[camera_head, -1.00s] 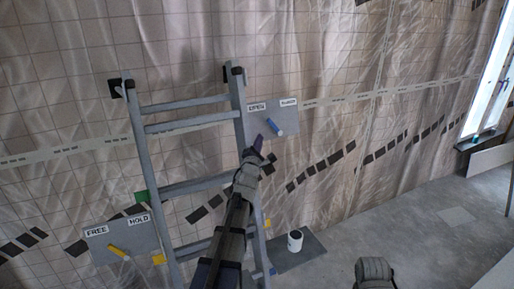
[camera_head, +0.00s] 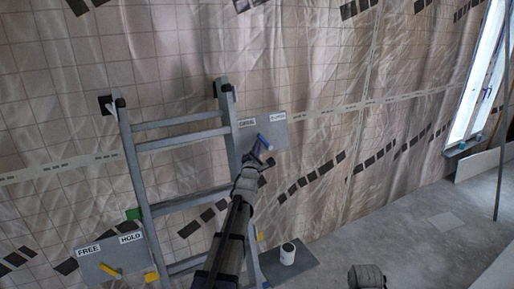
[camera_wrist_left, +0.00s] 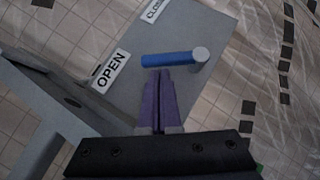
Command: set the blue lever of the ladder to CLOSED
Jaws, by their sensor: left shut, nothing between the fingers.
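The blue lever (camera_head: 264,141) is on a grey panel (camera_head: 275,131) at the ladder's (camera_head: 135,175) upper right. Labels on the panel read OPEN (camera_wrist_left: 111,72) and CLOSED (camera_wrist_left: 153,10), the latter cut off.
A second panel (camera_head: 110,257) with a yellow lever (camera_head: 111,270) and FREE and HOLD labels is at lower left. A white can (camera_head: 288,253) stands on a dark sheet (camera_head: 300,268) right of the ladder. Floor farther right is mostly clear.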

